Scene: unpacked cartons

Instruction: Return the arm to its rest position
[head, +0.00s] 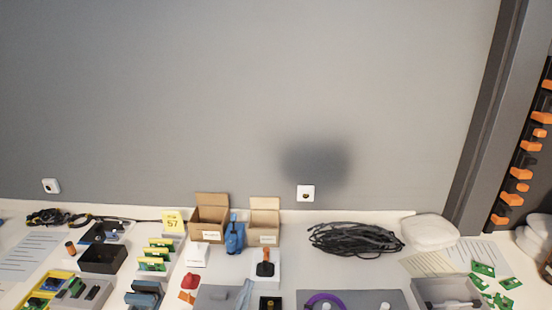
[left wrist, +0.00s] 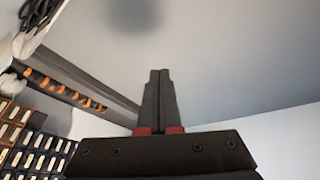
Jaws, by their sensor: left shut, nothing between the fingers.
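My left gripper (left wrist: 160,74) shows in the left wrist view, with its two dark fingers together and nothing between them. It points at a bare grey wall. Red parts show at the base of the fingers. I cannot make out either of my grippers or arms in the head view. My right gripper is not in view.
In the head view, a white table holds two open cartons (head: 208,226) (head: 264,224), a black cable coil (head: 355,239), a black box (head: 102,258) and a grey tray (head: 448,292). A dark rack with orange parts (head: 521,173) stands right.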

